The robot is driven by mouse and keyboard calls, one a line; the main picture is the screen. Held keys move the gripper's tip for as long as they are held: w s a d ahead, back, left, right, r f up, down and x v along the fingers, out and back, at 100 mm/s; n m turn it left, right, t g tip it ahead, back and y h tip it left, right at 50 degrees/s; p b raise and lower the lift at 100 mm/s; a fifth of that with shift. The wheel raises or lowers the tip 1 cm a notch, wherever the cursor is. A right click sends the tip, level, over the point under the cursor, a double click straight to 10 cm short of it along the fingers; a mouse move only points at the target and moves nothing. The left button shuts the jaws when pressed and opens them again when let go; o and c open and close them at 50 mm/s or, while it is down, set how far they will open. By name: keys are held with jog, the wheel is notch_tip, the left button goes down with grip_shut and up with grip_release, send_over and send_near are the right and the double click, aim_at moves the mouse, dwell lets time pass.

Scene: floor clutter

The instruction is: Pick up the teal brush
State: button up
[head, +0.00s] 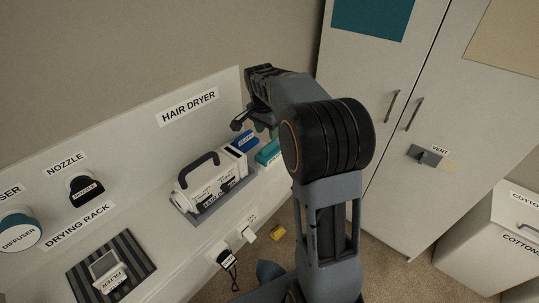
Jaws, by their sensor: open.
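A teal object (268,153), perhaps the brush, lies on the white shelf just right of a blue block, partly covered by my arm. Its full shape does not show, so I cannot tell whether it has bristles. My gripper (246,121) is open, above and slightly left of the teal object, near the back panel. A small dark green patch shows beside the fingers, and I cannot tell what it belongs to. I see no contact between the fingers and the teal object.
A white hair dryer unit (212,182) with a dark handle stands left of the blue block (245,141). A striped drying rack (136,262) holds a filter. A cabinet (372,120) stands at right. A yellow object (278,232) lies below the shelf edge.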

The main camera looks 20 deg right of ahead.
aim_at(269, 144)
jog(key=shift+w+d+f+p, duration=0.1)
jog(key=shift+d+f+p, duration=0.05)
jog(key=shift+f, duration=1)
jog(key=shift+w+d+f+p, duration=0.1)
jog(key=shift+f+p, duration=0.05)
jog(key=shift+f, duration=1.05)
jog(key=shift+d+f+p, duration=0.15)
jog(key=shift+f, duration=1)
grip_shut()
